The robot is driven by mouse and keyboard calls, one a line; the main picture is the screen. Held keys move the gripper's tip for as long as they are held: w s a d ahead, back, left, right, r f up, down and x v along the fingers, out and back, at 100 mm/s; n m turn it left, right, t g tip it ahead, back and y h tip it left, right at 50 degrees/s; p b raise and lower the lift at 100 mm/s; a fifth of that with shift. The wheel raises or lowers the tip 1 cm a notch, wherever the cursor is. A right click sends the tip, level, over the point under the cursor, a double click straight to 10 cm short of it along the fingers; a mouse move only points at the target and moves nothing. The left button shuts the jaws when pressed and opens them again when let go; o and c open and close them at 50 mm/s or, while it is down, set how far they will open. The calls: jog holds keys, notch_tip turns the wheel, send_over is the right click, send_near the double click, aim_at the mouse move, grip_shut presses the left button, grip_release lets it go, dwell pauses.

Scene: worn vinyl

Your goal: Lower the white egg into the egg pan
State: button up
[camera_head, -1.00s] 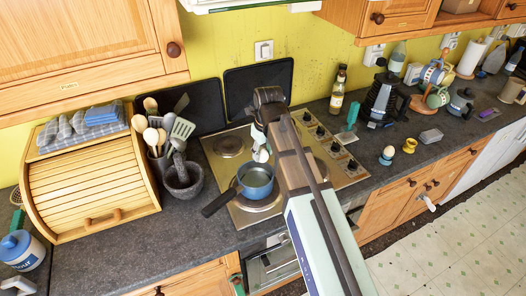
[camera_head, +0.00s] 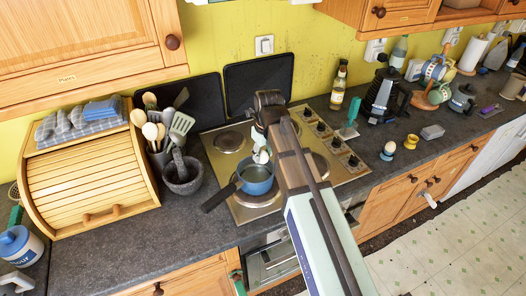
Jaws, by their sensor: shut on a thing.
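The egg pan (camera_head: 256,185) is a small blue saucepan with a dark handle, standing on the front left hob plate. It seems to hold water. My gripper (camera_head: 261,156) points down over the pan's back rim. Its jaws are shut on the white egg, which is too small and too covered by the fingers to make out clearly. I cannot tell whether the egg touches the water.
The steel hob (camera_head: 230,142) lies around the pan, with knobs on its right. A stone mortar (camera_head: 183,180) and a utensil pot (camera_head: 160,162) stand to the left. A pale egg in a blue cup (camera_head: 387,155) and a yellow cup (camera_head: 411,141) stand at right.

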aim_at(263, 162)
jog(key=shift+f+b, duration=0.85)
jog(key=shift+f, duration=1.25)
jog(key=shift+f, duration=0.25)
jog(key=o, duration=1.2)
jog(key=shift+r, duration=0.15)
